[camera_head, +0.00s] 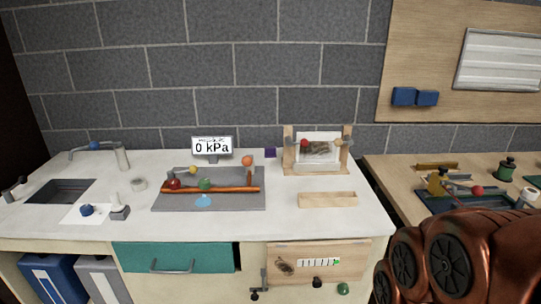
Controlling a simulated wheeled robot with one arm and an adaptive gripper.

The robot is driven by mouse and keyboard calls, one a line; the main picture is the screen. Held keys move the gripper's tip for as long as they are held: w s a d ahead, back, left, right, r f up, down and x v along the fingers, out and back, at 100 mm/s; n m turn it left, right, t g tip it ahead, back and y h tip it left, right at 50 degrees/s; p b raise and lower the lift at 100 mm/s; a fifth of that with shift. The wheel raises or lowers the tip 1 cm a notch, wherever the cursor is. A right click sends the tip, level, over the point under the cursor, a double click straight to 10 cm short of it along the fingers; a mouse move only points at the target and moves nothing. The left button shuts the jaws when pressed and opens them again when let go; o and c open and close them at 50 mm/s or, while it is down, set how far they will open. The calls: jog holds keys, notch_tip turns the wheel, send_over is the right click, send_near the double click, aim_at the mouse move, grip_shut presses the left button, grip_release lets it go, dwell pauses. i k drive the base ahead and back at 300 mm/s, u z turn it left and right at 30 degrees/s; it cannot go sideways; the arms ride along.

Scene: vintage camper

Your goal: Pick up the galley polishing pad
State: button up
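I cannot tell for sure which thing is the galley polishing pad. On the left of the white counter (320,222), a small dark blue piece (87,210) sits on a white sheet (75,218). Next to it, at the sheet's right edge, stands a grey block with a pale knob (119,211). A small pale round piece (138,184) lies behind them. The copper-coloured arm part at the lower right is mine. My gripper is not in view.
A sink (62,191) and tap (120,157) are at the left. A wooden frame (288,150) and shallow box (327,200) stand right. A wooden bench (395,185) adjoins.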

aim_at(269, 151)
jog(key=k, duration=0.6)
jog(key=u, duration=0.55)
jog(key=i, duration=0.85)
jog(key=u, duration=0.65)
jog(key=i, duration=1.25)
jog(key=z, duration=0.25)
